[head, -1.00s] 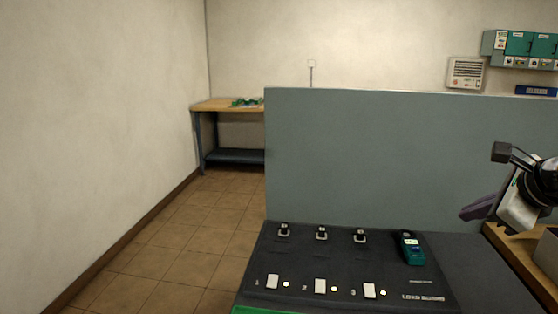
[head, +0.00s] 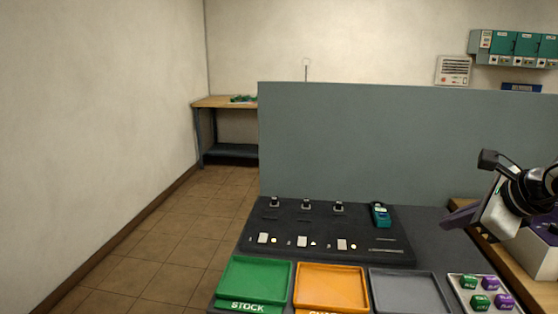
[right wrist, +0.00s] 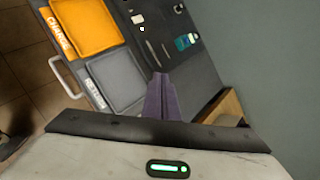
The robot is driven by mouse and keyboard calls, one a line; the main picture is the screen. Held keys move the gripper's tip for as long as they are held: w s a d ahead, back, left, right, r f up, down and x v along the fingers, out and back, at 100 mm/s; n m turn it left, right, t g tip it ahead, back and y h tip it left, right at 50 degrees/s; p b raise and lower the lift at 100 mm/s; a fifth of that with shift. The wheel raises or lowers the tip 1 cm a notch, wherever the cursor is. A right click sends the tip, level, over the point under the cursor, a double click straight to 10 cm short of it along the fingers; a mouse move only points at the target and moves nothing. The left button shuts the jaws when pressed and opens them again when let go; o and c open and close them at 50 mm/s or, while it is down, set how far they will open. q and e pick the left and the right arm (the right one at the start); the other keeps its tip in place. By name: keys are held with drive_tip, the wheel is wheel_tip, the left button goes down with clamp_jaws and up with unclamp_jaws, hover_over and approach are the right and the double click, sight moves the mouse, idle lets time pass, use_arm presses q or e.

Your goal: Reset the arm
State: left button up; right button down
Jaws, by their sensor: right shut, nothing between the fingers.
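My right gripper (head: 460,218) is raised at the right side of the head view, above the right part of the bench and in front of the grey-blue partition. Its purple fingers are together with nothing between them. In the right wrist view the shut fingers (right wrist: 160,97) point toward the bench, near the grey tray. The gripper touches nothing that I can see. My left gripper does not show in either view.
A black panel (head: 290,257) with switches and a teal device (head: 380,214) lies before the partition (head: 400,140). In front are a green STOCK tray (head: 255,275), an orange tray (head: 330,288), a grey tray (head: 405,290) and a pad of green and purple buttons (head: 466,281). Floor at left is clear.

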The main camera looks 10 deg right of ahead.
drive_tip(key=s+a+f+m+t+y, duration=0.1)
drive_tip(key=a+f+m+y, duration=0.35)
drive_tip(key=a, duration=0.45)
drive_tip(key=s+a+f+m+t+y, duration=0.1)
drive_tip(key=s+a+f+m+y, duration=0.25)
drive_tip(key=a, duration=0.65)
drive_tip(key=a+f+m+t+y, duration=0.1)
drive_tip(key=a+f+m+y, duration=0.25)
drive_tip(key=a+y, duration=0.4)
drive_tip(key=s+d+f+m+t+h, duration=0.1)
drive_tip(key=s+d+f+m+h, duration=0.15)
drive_tip(key=f+m+h, duration=0.6)
drive_tip(key=s+d+f+m+t+h, duration=0.1)
drive_tip(key=s+f+m+h, duration=0.3)
drive_tip(key=f+m, duration=0.9)
drive_tip(key=s+a+f+m+g+b, duration=0.2)
drive_tip(key=s+f+m+b, duration=0.2)
drive_tip(key=s+f, duration=0.2)
drive_tip(key=s+a+f+m+g+b, duration=0.2)
drive_tip(key=s+f+m+g+b, duration=0.1)
drive_tip(key=s+f, duration=0.4)
wheel_tip(320, 180, down, 3)
drive_tip(key=shift+s+a+f+m+h+b, duration=0.1)
drive_tip(key=shift+s+a+m+h+b, duration=0.15)
drive_tip(key=shift+m+h+b, duration=0.45)
